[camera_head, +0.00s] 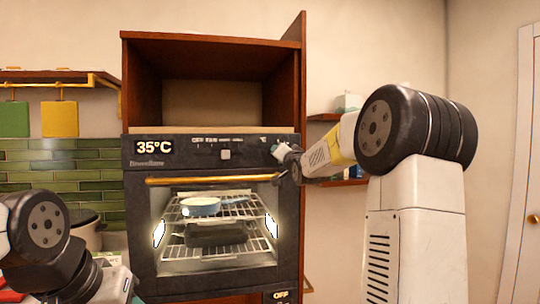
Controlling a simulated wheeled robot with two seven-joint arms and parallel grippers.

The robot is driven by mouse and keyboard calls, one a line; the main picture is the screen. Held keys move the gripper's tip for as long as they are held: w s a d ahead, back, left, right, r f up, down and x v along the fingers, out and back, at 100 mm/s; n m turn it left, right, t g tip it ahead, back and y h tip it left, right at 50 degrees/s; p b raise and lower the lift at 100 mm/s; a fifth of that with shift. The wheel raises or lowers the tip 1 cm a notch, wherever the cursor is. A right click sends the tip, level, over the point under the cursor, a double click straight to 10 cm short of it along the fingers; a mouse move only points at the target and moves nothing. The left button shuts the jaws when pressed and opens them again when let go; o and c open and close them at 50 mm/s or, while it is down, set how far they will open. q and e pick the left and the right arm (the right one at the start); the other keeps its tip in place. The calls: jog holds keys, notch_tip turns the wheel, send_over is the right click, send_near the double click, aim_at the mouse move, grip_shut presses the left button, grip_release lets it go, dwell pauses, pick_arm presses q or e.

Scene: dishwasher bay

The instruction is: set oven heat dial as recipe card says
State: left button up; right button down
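The black oven (135,215) is built into a wooden cabinet. Its control panel (190,155) has a display (154,147) reading 35°C. A small light knob (225,154) sits mid-panel under small markings that I cannot fully read. No recipe card can be made out.
The oven door has a brass handle bar (212,179) across its top. Inside the lit oven, a blue pan (200,206) and a dark tray (217,234) sit on racks. A pot (85,232) stands at the left. A lower label (281,295) reads OFF.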

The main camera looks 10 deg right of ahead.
jog(key=shift+f+m, duration=0.15)
jog(key=shift+m, duration=0.15)
jog(key=c, duration=0.9)
grip_release()
jog(key=shift+s, duration=0.15)
jog(key=s, duration=0.7)
jog(key=shift+s+d+f, duration=0.15)
jog(key=shift+s+f, duration=0.1)
jog(key=shift+f, duration=0.05)
